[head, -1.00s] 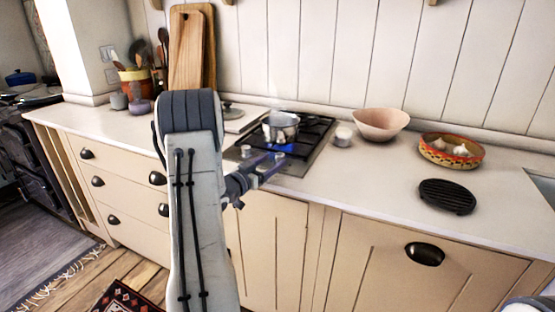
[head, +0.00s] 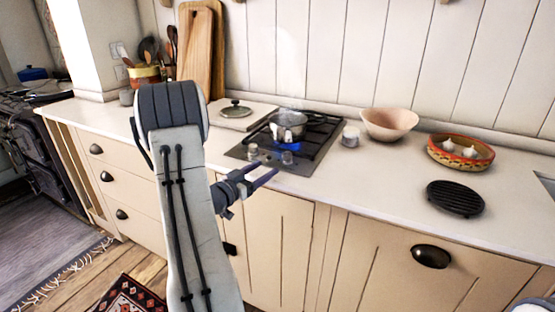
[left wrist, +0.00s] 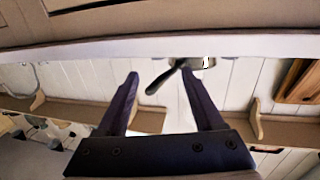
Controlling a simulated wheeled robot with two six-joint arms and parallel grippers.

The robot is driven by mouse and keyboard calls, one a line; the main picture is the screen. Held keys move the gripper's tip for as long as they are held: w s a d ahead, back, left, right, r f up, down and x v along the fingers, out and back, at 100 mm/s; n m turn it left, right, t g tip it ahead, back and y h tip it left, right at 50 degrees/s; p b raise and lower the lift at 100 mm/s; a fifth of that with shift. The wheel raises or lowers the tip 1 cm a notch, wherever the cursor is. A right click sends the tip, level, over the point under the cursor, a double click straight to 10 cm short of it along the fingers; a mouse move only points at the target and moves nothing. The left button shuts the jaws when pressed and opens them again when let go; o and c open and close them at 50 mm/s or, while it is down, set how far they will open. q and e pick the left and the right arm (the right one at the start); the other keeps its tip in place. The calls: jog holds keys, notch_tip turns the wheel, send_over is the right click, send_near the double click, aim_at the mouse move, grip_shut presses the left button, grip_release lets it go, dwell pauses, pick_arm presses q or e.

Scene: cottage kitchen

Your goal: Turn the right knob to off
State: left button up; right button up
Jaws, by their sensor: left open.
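The hob (head: 310,165) is set in the counter. Its right knob (head: 287,158) and left knob (head: 252,152) are on the front strip. A steel pot (head: 288,125) stands on it, with blue flame showing beneath. My left gripper (head: 267,169) is open and empty, just in front of the counter edge, below and apart from the right knob. In the left wrist view the open fingers (left wrist: 158,75) have nothing between them close up; a dark pot handle (left wrist: 165,76) shows beyond. The knobs are not clear there. My right gripper is out of view.
A white jar (head: 350,136) and a pink bowl (head: 390,123) stand right of the hob. A patterned basket (head: 434,154) and a black trivet (head: 455,198) are farther right. A lid (head: 236,111) on a board lies left of the hob.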

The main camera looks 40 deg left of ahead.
aim_at(284, 157)
pick_arm(q)
jog(key=w, duration=1)
jog(key=shift+w+p, duration=0.1)
jog(key=shift+p, duration=0.3)
grip_shut()
